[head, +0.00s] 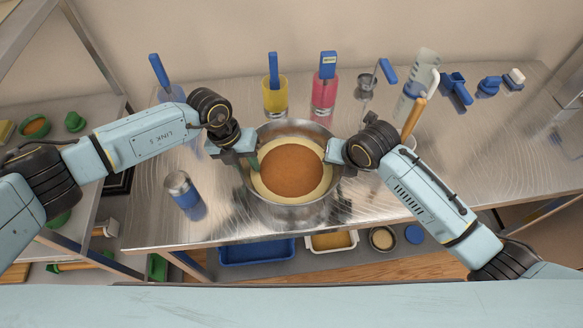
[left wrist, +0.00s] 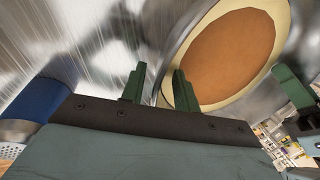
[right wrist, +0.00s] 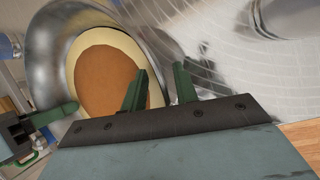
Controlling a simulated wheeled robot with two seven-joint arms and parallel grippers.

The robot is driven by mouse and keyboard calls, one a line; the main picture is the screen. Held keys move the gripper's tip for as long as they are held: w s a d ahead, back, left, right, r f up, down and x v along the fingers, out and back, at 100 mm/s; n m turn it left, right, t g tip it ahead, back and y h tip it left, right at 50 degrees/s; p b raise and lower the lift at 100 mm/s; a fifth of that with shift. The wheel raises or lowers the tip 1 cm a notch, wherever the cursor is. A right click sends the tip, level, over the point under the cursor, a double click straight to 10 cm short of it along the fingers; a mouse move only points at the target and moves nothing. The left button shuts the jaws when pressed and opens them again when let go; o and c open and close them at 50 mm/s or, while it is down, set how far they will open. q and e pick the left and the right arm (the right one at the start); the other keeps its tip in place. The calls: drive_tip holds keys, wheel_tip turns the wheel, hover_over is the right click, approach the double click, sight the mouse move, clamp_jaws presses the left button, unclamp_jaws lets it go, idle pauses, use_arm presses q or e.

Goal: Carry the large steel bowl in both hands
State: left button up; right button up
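The large steel bowl (head: 300,215) stands at the front middle of the steel table, with a cream layer and a brown round filling inside. Its wall shows in the left wrist view (left wrist: 185,32) and the right wrist view (right wrist: 45,62). My left gripper (head: 252,160) is at the bowl's left rim, one green finger over the inside and one outside, with a gap between the fingers (left wrist: 159,88). My right gripper (head: 331,160) straddles the right rim likewise, its fingers apart (right wrist: 160,88). Whether any finger touches the wall is unclear.
A blue-banded can (head: 183,190) stands left of the bowl. Yellow (head: 275,97) and pink (head: 323,92) cups with blue-handled tools stand behind it. Below the table's front edge are a blue tray (head: 257,252) and small containers.

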use_arm(q)
clamp_jaws()
use_arm(e)
clamp_jaws()
drive_tip(key=shift+r, duration=0.1)
